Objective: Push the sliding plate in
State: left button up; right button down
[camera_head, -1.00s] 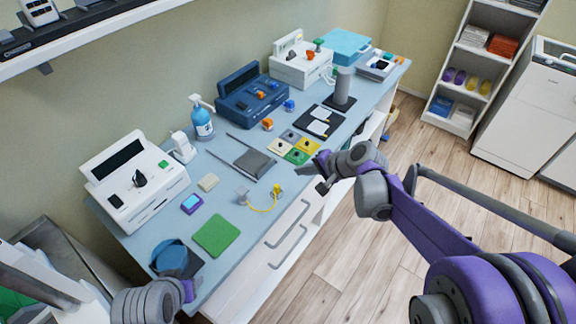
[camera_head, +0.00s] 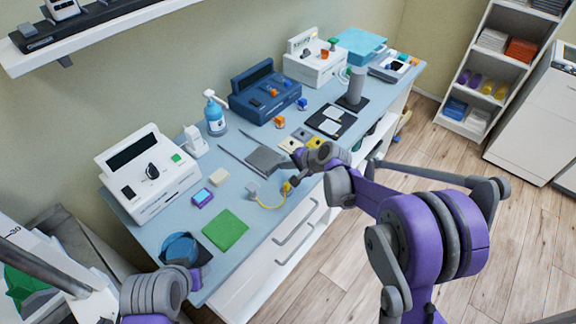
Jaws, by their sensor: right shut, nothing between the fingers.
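The sliding plate (camera_head: 262,161) is a dark grey slab between two thin dark rails (camera_head: 243,147) on the blue-grey bench top. Its near right end sticks out toward the bench's front. My right gripper (camera_head: 294,158) is shut and empty, close to that end; I cannot tell whether it touches the plate. My left arm's wrist shows at the bottom left. Its fingers cannot be made out there.
A white device (camera_head: 150,176), blue bottle (camera_head: 215,115) and dark blue console (camera_head: 264,92) stand along the back.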

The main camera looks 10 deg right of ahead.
aim_at(256, 153)
pick_arm(q)
jog(key=shift+s+f+b, duration=0.2)
jog(key=shift+f+b, duration=0.15)
jog(key=shift+f, duration=0.15)
pick_arm(e)
jog(key=w+a, duration=0.8)
jog(key=w, duration=0.1)
jog(key=shift+a, duration=0.35)
jog(key=shift+w+a, duration=0.2)
jog(key=shift+w, duration=0.1)
pick_arm(q)
jog(key=shift+s+d, duration=0.1)
jog(key=shift+s, duration=0.05)
pick_arm(e)
jog(key=shift+r, duration=0.1)
jog(key=shift+s, duration=0.1)
